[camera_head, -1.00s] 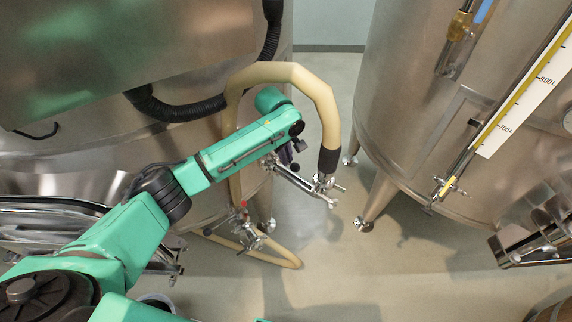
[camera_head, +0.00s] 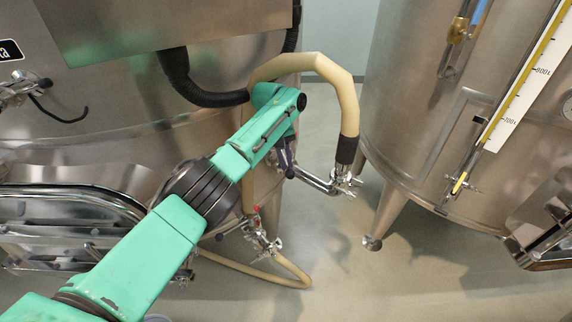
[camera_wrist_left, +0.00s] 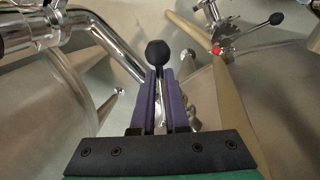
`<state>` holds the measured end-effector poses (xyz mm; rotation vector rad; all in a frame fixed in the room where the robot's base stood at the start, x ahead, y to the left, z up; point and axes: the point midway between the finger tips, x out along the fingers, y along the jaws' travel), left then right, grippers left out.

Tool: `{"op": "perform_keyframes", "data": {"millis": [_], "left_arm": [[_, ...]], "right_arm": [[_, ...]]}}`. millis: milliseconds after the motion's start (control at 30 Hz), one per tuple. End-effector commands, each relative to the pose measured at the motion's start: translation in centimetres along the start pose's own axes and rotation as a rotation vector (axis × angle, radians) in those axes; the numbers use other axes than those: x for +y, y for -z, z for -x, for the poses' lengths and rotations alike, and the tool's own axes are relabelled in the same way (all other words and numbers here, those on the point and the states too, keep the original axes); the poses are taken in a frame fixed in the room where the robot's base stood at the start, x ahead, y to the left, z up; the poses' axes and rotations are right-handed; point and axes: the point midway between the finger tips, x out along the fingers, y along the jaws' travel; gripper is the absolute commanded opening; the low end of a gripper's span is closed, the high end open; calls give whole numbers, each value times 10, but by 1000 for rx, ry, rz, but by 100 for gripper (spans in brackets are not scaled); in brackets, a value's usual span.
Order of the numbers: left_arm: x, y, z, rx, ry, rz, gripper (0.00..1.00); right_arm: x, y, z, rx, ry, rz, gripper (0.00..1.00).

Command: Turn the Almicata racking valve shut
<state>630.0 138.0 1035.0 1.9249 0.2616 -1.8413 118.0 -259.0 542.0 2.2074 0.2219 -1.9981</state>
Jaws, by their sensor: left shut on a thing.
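My left gripper (camera_head: 288,160) is at the left steel vat, beside a chrome pipe elbow that ends in the valve fittings under a beige hose. In the left wrist view its purple fingers (camera_wrist_left: 158,95) are closed around a thin lever. The lever's black ball knob (camera_wrist_left: 157,53) sticks out just past the fingertips. The valve body of this lever is mostly hidden behind the fingers. The chrome pipe (camera_wrist_left: 103,50) runs to the left of them. My right gripper is not in view.
The beige hose (camera_head: 340,90) arches over my left wrist. A lower valve (camera_head: 262,240) with a red part and a second hose sits below; its black-knobbed lever (camera_wrist_left: 276,18) is apart from my fingers. The right vat (camera_head: 420,120) stands across a clear floor gap.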

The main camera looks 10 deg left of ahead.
Motion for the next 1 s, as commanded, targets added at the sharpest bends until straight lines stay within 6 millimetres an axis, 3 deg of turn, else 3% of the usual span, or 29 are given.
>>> {"op": "perform_keyframes", "data": {"millis": [400, 433, 500, 833, 1000], "left_arm": [[-2, 2, 0, 2, 3, -6, 0], [-2, 2, 0, 3, 3, -6, 23], [-1, 1, 0, 3, 3, -6, 42], [0, 1, 3, 2, 0, -7, 42], [-1, 2, 33, 5, -3, -7, 42]], "right_arm": [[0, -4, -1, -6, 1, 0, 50], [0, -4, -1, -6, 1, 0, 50], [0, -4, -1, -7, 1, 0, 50], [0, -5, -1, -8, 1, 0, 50], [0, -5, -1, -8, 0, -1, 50]]}}
